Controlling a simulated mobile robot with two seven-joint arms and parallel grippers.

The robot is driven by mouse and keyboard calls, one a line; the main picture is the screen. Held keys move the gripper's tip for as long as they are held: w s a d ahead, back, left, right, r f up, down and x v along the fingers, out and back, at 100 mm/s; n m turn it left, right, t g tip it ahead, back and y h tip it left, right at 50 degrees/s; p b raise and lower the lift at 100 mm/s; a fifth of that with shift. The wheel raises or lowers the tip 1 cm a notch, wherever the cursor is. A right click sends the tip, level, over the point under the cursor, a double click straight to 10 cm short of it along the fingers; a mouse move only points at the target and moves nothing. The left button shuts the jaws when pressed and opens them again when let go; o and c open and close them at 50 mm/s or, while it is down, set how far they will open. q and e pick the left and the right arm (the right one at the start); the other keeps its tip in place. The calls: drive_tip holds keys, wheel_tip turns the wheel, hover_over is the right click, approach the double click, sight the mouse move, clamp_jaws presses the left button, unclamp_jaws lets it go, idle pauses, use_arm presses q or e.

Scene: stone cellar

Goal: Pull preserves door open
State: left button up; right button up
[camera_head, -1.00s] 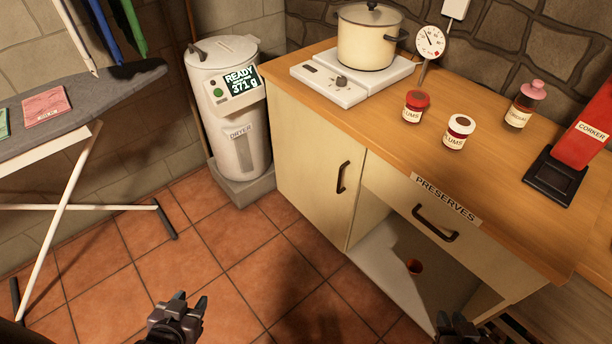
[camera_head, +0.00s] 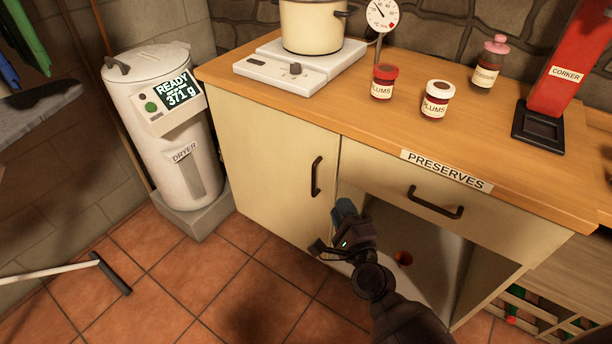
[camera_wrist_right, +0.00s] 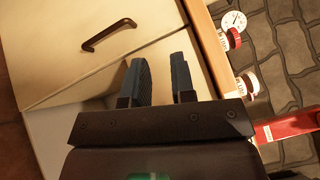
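The cream cabinet door (camera_head: 268,160) appears shut and has a dark upright bar handle (camera_head: 316,177) near its right edge. The same handle (camera_wrist_right: 108,35) shows at the upper left in the right wrist view. The PRESERVES label (camera_head: 446,170) is on the worktop edge, above the drawer to the door's right. My right gripper (camera_head: 334,226) is below and slightly right of the door handle, apart from it. In the right wrist view, its two blue fingers (camera_wrist_right: 159,78) are apart with nothing between them. My left gripper is out of view.
The white dryer (camera_head: 165,125) stands left of the cabinet. Tiled floor before the door is clear.

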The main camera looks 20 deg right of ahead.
sight(314, 174)
drive_tip(key=w+a+f+m+g+h+b, duration=0.2)
drive_tip(key=w+f+m+h+b, duration=0.4)
drive_tip(key=w+f+m, duration=0.8)
drive_tip(key=w+d+r+m, duration=0.1)
drive_tip(key=w, duration=0.1)
drive_tip(key=w+r+m+b, duration=0.1)
drive_tip(key=w+r+m, duration=0.1)
drive_tip(key=w+d+r+m+b, duration=0.1)
drive_tip(key=w, duration=0.1)
drive_tip(key=shift+w+d+r+m+y, duration=0.2)
drive_tip(key=shift+d+r+m+y, duration=0.1)
drive_tip(key=shift+d+y, duration=0.1)
drive_tip(key=shift+x, duration=0.8)
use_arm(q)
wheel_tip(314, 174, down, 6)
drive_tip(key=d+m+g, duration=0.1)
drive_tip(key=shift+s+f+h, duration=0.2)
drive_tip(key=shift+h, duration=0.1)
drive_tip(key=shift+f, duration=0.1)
use_arm(e)
clamp_jaws()
